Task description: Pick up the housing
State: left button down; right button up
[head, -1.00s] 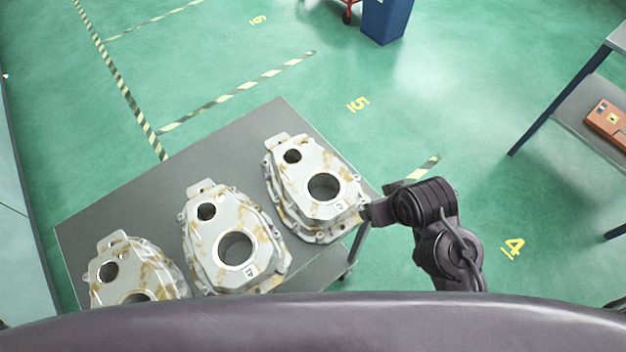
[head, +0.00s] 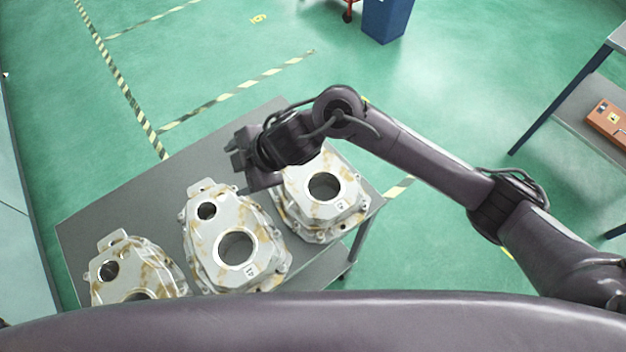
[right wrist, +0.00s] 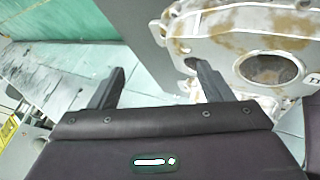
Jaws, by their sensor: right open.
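Three pale metal housings with brown stains and round holes sit in a row on a grey table (head: 130,210): the left housing (head: 150,270), the middle housing (head: 260,240) and the right housing (head: 345,205). My right gripper (head: 242,168) is open and empty above the table, beyond the middle housing. My right arm covers the far part of the right housing. In the right wrist view the spread fingers of my right gripper (right wrist: 158,85) show, with a housing (right wrist: 230,35) at the right, its edge behind the right finger. My left gripper is not in view.
A blue bin (head: 387,18) stands on the green floor at the back. A shelf (head: 575,110) with an orange case (head: 607,122) stands at the right. The far left part of the table is bare.

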jog(key=w+d+f+n+g+h, duration=0.1)
jog(key=w+d+f+n+h, duration=0.15)
jog(key=d, duration=0.35)
jog(key=h, duration=0.3)
send_over(307, 168)
jog(key=shift+s+d+r+m+g, duration=0.2)
jog(key=shift+s+d+m+g, duration=0.1)
jog(key=shift+m+g, duration=0.15)
notch_tip(307, 168, down, 2)
jog(key=shift+a+f, duration=0.1)
jog(key=shift+f, duration=0.15)
jog(key=shift+w+f+h, duration=0.1)
jog(key=shift+f+h, duration=0.15)
jog(key=shift+f, duration=0.15)
notch_tip(307, 168, down, 4)
jog(key=shift+w+r+p, duration=0.15)
jog(key=shift+r+p, duration=0.1)
jog(key=shift+p, duration=0.6)
jog(key=shift+a+f, duration=0.1)
jog(key=shift+f, duration=0.3)
jog(key=shift+c, duration=0.3)
grip_shut()
jog(key=shift+w+r, duration=0.1)
jog(key=shift+r, duration=0.1)
